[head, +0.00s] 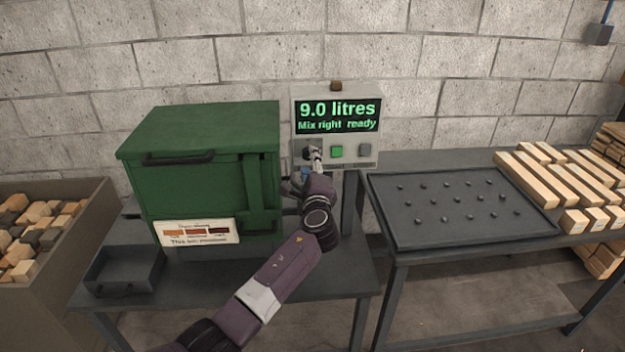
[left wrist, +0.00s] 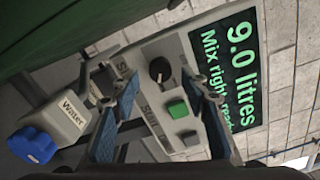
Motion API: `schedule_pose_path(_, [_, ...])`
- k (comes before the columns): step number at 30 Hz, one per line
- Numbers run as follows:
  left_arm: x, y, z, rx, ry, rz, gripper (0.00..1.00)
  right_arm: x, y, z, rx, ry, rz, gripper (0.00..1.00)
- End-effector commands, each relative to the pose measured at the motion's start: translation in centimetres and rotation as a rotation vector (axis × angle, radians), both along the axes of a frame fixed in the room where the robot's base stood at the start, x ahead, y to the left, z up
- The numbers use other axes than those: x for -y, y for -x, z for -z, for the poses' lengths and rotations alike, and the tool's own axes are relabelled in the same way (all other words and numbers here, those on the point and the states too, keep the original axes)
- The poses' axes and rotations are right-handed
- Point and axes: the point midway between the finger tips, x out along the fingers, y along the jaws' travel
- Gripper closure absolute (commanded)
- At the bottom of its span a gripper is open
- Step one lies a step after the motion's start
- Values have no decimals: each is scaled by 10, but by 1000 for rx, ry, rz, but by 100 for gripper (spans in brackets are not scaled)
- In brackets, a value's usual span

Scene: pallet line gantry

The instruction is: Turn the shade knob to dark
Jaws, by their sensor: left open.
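The shade knob (left wrist: 160,70) is a round black knob with a white pointer mark on the grey control panel (left wrist: 138,62). In the head view the knob (head: 307,153) is partly hidden by my left gripper (head: 316,156), which is up at the panel's left side. In the left wrist view my left gripper (left wrist: 168,92) is open, with the knob showing between and beyond its fingertips. I cannot tell if a finger touches it. A shade card (head: 196,233) with three brown patches hangs on the green cabinet (head: 200,150). My right gripper is out of view.
The display (head: 338,115) reads 9.0 litres, Mix right ready. A green button (head: 336,151) and a grey button (head: 364,150) sit right of the knob. A white Water container (left wrist: 58,118) with a blue part (left wrist: 33,145) is close by. A dark tray (head: 450,235) stands right.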

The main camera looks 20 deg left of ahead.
Motion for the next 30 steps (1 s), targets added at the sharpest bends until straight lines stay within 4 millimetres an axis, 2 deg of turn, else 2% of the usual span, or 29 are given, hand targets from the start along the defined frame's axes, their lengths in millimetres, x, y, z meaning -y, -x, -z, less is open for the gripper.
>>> schedule_pose_path(9, [25, 50, 1, -1, 0, 3, 58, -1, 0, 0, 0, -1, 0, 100])
schedule_pose_path(15, [36, 74, 2, -2, 1, 1, 58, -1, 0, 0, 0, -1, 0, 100])
schedule_pose_path(21, [41, 85, 1, -2, 0, 1, 58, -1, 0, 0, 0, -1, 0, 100])
schedule_pose_path(30, [41, 85, 1, -2, 0, 1, 58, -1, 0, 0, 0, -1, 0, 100])
